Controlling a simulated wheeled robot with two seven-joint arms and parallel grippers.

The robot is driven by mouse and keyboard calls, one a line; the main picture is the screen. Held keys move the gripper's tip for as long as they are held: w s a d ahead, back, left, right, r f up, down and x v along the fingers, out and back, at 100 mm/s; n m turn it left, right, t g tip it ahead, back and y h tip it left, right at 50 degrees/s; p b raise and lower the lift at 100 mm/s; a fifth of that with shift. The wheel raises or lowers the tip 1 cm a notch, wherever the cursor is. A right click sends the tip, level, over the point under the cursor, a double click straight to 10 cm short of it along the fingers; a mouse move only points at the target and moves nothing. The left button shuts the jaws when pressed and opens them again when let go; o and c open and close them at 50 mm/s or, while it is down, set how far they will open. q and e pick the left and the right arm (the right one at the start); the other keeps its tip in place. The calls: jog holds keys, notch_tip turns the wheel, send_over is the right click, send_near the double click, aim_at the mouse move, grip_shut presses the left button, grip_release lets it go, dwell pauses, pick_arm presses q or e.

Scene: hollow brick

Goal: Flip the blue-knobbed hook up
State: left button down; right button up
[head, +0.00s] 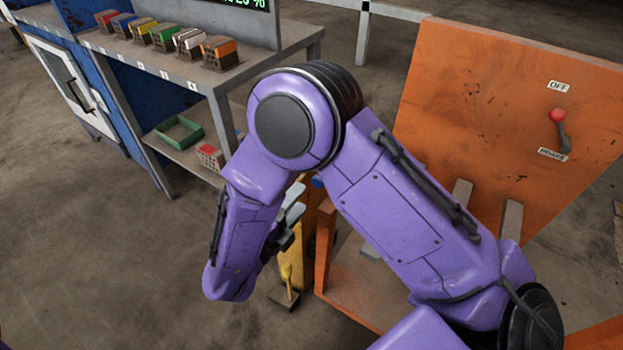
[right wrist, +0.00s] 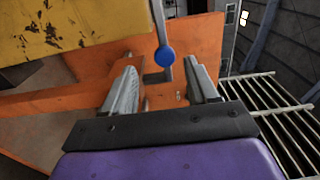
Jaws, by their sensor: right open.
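The blue knob (right wrist: 166,56) sits at the end of a thin grey rod (right wrist: 158,20) in the right wrist view. A dark bent bar (right wrist: 160,76) shows just behind or below it; I cannot tell whether they join. My right gripper (right wrist: 162,72) is open, with the knob between its two fingers in the picture; I see no clear contact. In the head view a small bit of blue (head: 317,183) shows beside my purple right arm, which hides most of the hook. My right gripper (head: 291,222) shows partly there, near a yellow post (head: 297,255). My left gripper is not in view.
An orange panel (head: 470,100) with a red-knobbed lever (head: 558,116) and OFF and BRAKE labels stands at right. A shelf bench (head: 265,60) with several coloured bricks is at upper left. The left floor is clear.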

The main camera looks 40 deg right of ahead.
jog(key=x, duration=0.9)
jog(key=shift+s+d+r, duration=0.25)
jog(key=shift+s, duration=0.05)
jog(key=shift+d, duration=0.15)
grip_shut()
